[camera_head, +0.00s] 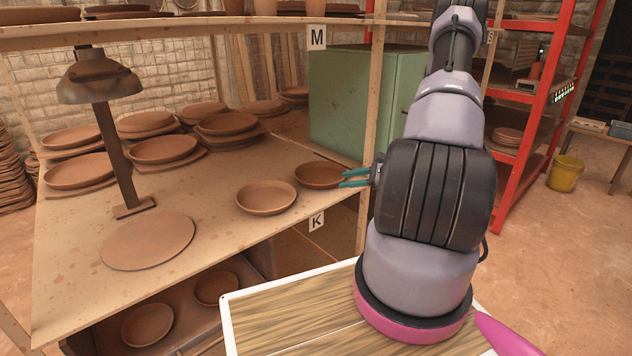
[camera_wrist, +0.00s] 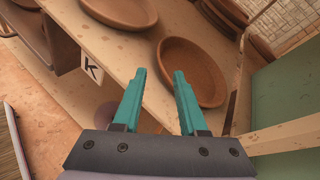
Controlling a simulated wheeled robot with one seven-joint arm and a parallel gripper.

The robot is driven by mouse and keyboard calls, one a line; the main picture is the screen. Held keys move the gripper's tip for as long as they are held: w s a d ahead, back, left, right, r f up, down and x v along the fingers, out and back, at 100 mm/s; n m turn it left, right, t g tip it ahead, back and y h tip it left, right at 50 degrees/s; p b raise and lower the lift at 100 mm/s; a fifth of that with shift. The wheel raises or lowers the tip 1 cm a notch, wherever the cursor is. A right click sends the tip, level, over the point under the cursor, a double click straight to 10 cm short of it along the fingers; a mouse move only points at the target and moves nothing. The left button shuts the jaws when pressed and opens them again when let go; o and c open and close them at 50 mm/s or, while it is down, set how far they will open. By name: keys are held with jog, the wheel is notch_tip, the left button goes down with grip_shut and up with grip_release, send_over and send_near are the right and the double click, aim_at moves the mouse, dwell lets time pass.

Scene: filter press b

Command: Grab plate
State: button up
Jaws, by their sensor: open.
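A round brown clay plate (camera_head: 319,175) lies on the wooden shelf near its right front edge. Another plate (camera_head: 265,197) lies to its left, apart from it. In the wrist view the open fingers (camera_wrist: 160,76) point at the shelf, and that plate (camera_wrist: 190,68) is beyond the right finger. The left plate (camera_wrist: 124,10) shows at the top. Whether the fingers touch the rim, I cannot tell.
A wooden post (camera_head: 370,115) stands at the shelf's right corner, close to my arm. A green cabinet (camera_head: 340,98) is behind the plate. A lamp (camera_head: 110,120) and several stacked plates (camera_head: 165,149) are farther left. A flat disc (camera_head: 148,241) lies in front.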

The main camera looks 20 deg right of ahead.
aim_at(321, 185)
jog(key=x, duration=1.1)
jog(key=shift+d+f, duration=0.15)
jog(key=shift+d, duration=0.05)
grip_shut()
dwell(1.1)
